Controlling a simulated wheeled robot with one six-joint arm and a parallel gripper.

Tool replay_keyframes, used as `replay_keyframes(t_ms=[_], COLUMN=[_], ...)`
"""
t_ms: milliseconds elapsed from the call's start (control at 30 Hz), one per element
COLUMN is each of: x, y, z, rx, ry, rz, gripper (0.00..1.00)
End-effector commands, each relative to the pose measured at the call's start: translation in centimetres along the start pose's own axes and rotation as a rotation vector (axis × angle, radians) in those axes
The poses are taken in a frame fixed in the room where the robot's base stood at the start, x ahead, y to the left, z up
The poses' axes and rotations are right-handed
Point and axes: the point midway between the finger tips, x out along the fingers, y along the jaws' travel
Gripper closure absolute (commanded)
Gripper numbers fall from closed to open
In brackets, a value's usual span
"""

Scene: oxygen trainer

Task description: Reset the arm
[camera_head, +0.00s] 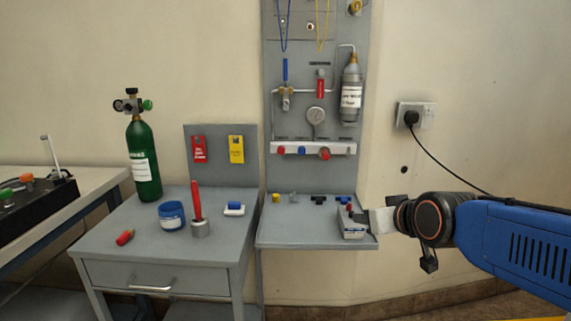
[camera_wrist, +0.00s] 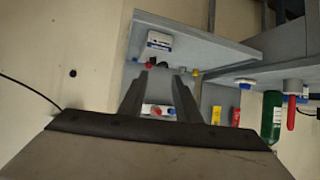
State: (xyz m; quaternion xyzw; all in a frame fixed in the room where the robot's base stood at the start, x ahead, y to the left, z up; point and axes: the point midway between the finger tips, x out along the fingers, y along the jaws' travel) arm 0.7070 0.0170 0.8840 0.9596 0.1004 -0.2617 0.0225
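My arm comes in from the right in the head view, with its blue link, dark wrist and pale gripper (camera_head: 382,221) level with the grey shelf. The gripper is at the right end of the shelf, beside a small grey-white box (camera_head: 352,232); contact cannot be told in the head view. In the wrist view the two dark fingers of my gripper (camera_wrist: 160,75) stand apart with nothing held between them. The small box shows beyond the fingertips (camera_wrist: 160,42), clear of them.
A grey table (camera_head: 150,242) at left bears a green cylinder (camera_head: 143,165), blue jar (camera_head: 171,215) and red-handled tool (camera_head: 197,202). A cable runs from the wall socket (camera_head: 416,115).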

Motion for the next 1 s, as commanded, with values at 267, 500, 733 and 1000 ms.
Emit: replay_keyframes(t_ms=[267, 500, 733, 1000], x=[-7.5, -12.6, -13.7, -13.7], y=[3.2, 4.1, 4.2, 4.2], z=[13.5, 20.8, 22.2, 22.2], rx=[0.077, 0.135, 0.148, 0.147], ry=[-0.369, -0.581, -0.625, -0.623], rz=[0.081, 0.135, 0.147, 0.146], gripper=[0.7, 0.7, 0.7, 0.7])
